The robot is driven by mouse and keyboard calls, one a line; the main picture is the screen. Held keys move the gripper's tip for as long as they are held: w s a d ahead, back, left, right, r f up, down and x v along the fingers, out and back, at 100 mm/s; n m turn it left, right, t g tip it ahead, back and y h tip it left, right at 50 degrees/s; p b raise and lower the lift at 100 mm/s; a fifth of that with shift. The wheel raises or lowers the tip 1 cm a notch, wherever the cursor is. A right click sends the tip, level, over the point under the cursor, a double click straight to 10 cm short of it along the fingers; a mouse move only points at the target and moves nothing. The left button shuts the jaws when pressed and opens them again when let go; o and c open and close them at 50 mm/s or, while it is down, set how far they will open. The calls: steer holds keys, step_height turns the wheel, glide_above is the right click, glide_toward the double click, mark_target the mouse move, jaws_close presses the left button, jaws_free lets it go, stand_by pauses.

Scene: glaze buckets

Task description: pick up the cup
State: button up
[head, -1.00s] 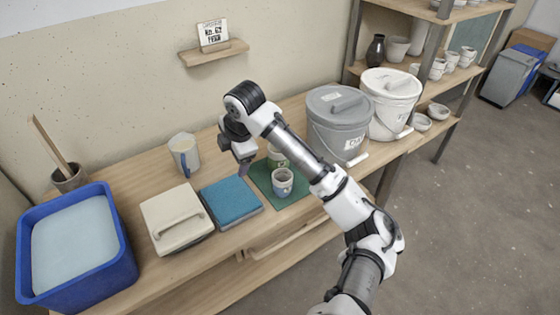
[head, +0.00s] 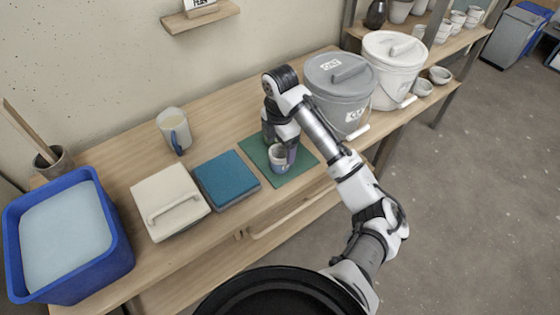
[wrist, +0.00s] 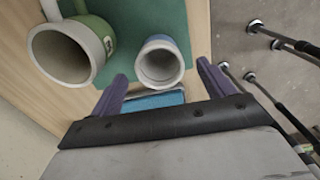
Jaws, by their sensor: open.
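A small pale cup with a blue band (head: 278,160) stands upright on the green mat (head: 298,171). In the wrist view the cup (wrist: 160,62) shows its open, empty mouth between my two purple fingers. My gripper (head: 281,150) is open above the mat, its fingers to either side of the cup; I cannot tell whether they touch it. A larger mug with a green band (wrist: 72,50) stands close to the cup in the wrist view. In the head view my gripper hides this mug.
A grey bucket (head: 341,90) and white bucket (head: 392,65) stand right of my gripper.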

mark_target(280, 156)
steer(key=shift+f+p, duration=0.6)
steer(key=shift+f, duration=2.1)
steer(key=c, duration=1.2)
steer(key=shift+o, duration=0.2)
steer(key=shift+r, duration=0.15)
